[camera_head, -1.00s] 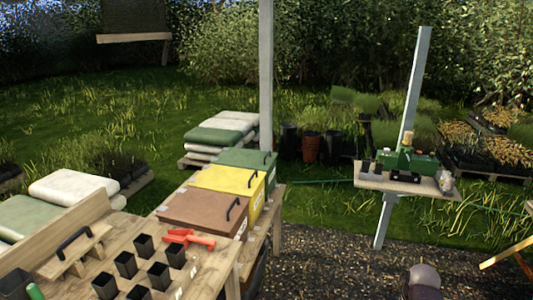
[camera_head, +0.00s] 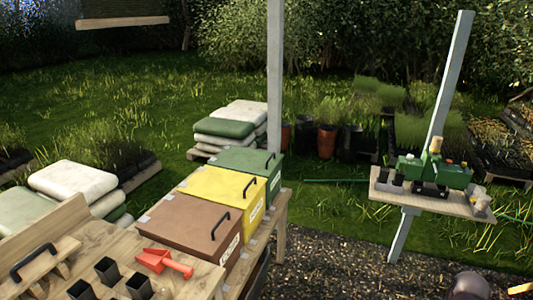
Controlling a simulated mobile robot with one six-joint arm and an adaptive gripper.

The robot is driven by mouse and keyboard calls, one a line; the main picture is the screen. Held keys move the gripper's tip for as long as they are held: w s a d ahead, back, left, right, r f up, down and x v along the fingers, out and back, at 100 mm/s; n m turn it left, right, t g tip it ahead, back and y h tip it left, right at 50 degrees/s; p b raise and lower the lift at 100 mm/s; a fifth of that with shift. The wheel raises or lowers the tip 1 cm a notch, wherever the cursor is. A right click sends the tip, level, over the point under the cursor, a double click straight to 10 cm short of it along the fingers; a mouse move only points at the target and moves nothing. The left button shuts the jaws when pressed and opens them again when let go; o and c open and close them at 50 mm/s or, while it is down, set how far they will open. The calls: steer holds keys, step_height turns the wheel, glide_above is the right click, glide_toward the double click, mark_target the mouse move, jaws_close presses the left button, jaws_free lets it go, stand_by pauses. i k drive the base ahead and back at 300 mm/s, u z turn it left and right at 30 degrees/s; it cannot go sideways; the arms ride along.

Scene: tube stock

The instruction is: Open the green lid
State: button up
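The green lid (camera_head: 243,160) is the farthest of three lidded boxes in a row on a wooden bench. It lies shut on its box and has a dark handle (camera_head: 269,160) at its right edge. The yellow lid (camera_head: 217,183) is in the middle and the brown lid (camera_head: 193,218) is nearest; both are shut, each with a dark handle. A dark rounded shape (camera_head: 469,286) at the bottom right edge may be part of my arm, but I cannot tell. My gripper is not visible.
A wooden bench with black pots (camera_head: 108,270) and a red trowel (camera_head: 163,262) is at front left. A grey post (camera_head: 274,75) rises behind the green box. A small shelf (camera_head: 430,203) with a green device (camera_head: 433,171) is at right. Gravel ground lies between.

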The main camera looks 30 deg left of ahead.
mark_target(261, 163)
steer(key=u, duration=0.15)
steer(key=i, duration=0.75)
steer(key=u, duration=0.9)
steer(key=i, duration=0.75)
steer(key=u, duration=0.45)
